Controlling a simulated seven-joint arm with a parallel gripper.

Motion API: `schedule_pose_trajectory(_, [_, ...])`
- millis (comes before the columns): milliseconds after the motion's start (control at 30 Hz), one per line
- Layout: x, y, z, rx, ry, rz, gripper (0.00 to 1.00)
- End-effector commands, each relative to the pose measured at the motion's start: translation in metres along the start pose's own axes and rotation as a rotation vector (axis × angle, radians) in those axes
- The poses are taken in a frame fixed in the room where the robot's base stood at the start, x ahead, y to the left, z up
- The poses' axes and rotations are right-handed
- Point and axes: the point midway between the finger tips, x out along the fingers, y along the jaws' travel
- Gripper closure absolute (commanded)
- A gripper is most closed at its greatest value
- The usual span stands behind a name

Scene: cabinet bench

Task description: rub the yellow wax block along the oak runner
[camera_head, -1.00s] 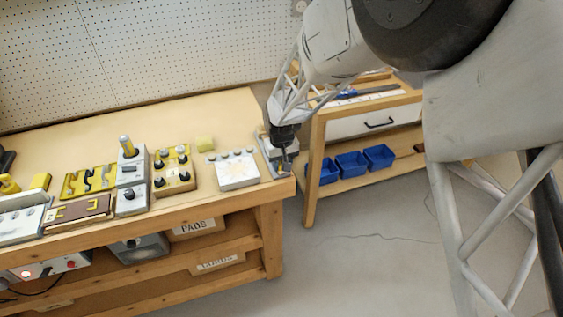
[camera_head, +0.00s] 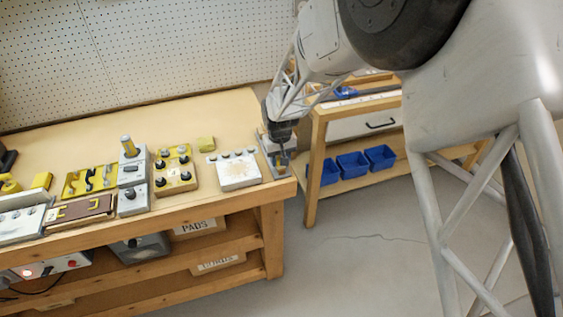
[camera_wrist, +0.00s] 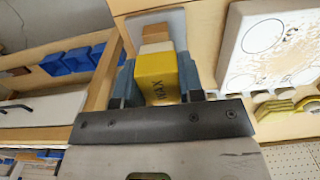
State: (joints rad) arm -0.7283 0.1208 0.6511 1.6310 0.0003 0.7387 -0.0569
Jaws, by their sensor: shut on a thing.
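My gripper (camera_wrist: 157,88) is shut on the yellow wax block (camera_wrist: 156,72), which has dark lettering on its face and sits between the two blue-grey fingers in the wrist view. Just beyond the block is the wooden oak runner (camera_wrist: 153,32), lying on a grey plate (camera_wrist: 175,22). The block overlaps the runner in this view, so I cannot tell whether they touch. In the head view my gripper (camera_head: 281,150) points down over the grey plate (camera_head: 270,165) at the bench's right end. The block and runner are mostly hidden there.
Knobbed fixtures (camera_head: 175,178) stand farther left. The bench's right edge is near. Blue bins (camera_head: 352,165) sit on a shelf beyond a gap.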

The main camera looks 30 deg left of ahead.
Motion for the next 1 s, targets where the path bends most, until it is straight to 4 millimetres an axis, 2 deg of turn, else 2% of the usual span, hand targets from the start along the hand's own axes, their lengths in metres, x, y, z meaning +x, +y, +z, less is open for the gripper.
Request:
schedule_pose_trajectory(200, [-0.001, 0.000, -0.009, 0.000, 0.001, 0.000, 0.83])
schedule_pose_trajectory(667, [-0.001, 0.000, -0.012, 0.000, 0.001, 0.000, 0.83])
schedule_pose_trajectory(1000, [0.001, 0.000, -0.030, 0.000, 0.000, 0.000, 0.83])
